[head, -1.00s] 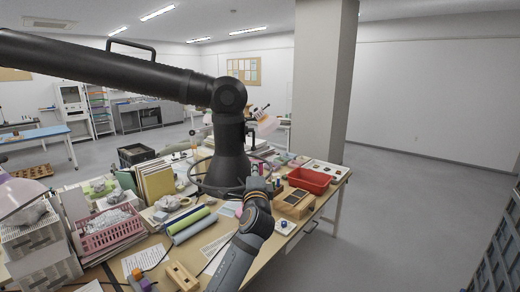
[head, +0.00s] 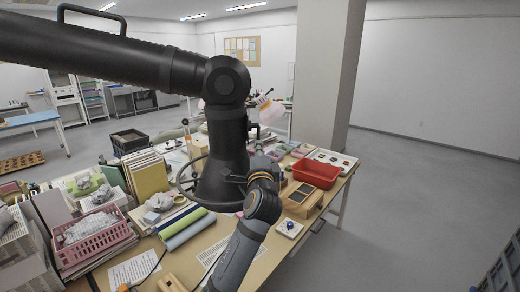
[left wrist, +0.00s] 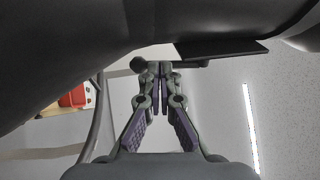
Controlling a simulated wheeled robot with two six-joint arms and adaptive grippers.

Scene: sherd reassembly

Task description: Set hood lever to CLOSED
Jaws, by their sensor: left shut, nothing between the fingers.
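The black fume hood (head: 222,180) hangs over the table on a thick jointed duct arm, with a thin ring around its cone. My left arm reaches up from the bottom to the hood's right side in the head view, where the fingers are hard to make out. In the left wrist view my left gripper (left wrist: 158,72) is shut and empty, its fingertips close to a dark bar with a round knob (left wrist: 138,64), perhaps the hood lever. I cannot tell whether they touch. The hood's dark body fills the top of that view. The lever's setting cannot be read. My right gripper is out of view.
The table is crowded: a pink basket (head: 97,237), upright folders (head: 148,176), rolled tubes (head: 187,233), a red tray (head: 316,173) and a wooden box (head: 299,198). A pillar (head: 329,80) stands behind.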

